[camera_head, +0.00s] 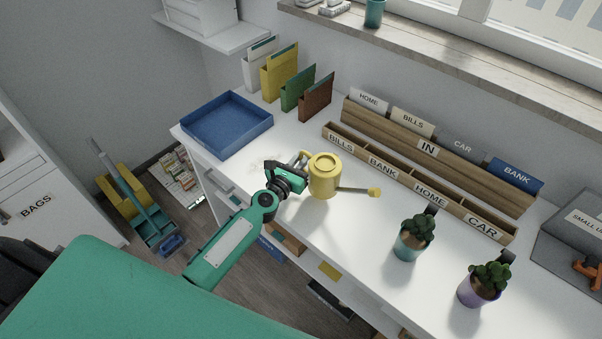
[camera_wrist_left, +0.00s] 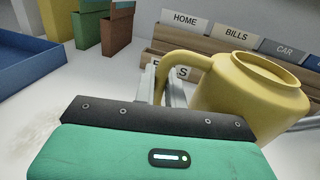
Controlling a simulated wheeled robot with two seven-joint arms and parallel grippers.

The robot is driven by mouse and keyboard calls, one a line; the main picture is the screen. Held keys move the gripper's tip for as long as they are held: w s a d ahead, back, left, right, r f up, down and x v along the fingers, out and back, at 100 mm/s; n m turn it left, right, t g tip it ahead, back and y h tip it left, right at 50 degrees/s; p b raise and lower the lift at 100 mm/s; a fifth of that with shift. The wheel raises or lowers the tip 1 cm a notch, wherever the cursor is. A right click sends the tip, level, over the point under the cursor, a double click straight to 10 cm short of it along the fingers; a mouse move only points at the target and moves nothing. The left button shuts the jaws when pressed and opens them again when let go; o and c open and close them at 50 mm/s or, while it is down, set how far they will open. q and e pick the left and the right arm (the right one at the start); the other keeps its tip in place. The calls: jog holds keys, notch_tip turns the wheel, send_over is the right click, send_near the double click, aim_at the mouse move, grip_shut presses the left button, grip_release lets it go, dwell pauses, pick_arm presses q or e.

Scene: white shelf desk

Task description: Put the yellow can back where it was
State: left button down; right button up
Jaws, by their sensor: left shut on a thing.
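The yellow can (camera_head: 325,176) is a watering can with a long spout pointing right in the head view. It is upright at the desk, and I cannot tell whether its base touches the desktop. My left gripper (camera_head: 301,164) is shut on the can's handle at its left side. In the left wrist view, the can (camera_wrist_left: 250,92) fills the right side and its curved handle runs down between the fingers of the left gripper (camera_wrist_left: 163,92). The lower part of the handle is hidden behind the gripper body. My right gripper is not in view.
A blue tray (camera_head: 227,153) lies at the desk's left end. Colored file holders (camera_head: 280,72) stand behind it. A wooden labelled organizer (camera_head: 420,171) runs along the back. Two potted plants (camera_head: 410,246) (camera_head: 479,287) stand at the right front.

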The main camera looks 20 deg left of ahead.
pick_arm(q)
jog(key=shift+f+b, duration=1.8)
jog(key=shift+f, duration=0.35)
jog(key=shift+r, duration=0.1)
jog(key=shift+f+b, duration=0.25)
jog(key=shift+b, duration=0.1)
jog(key=c, duration=1.5)
grip_release()
jog(key=shift+o, duration=0.2)
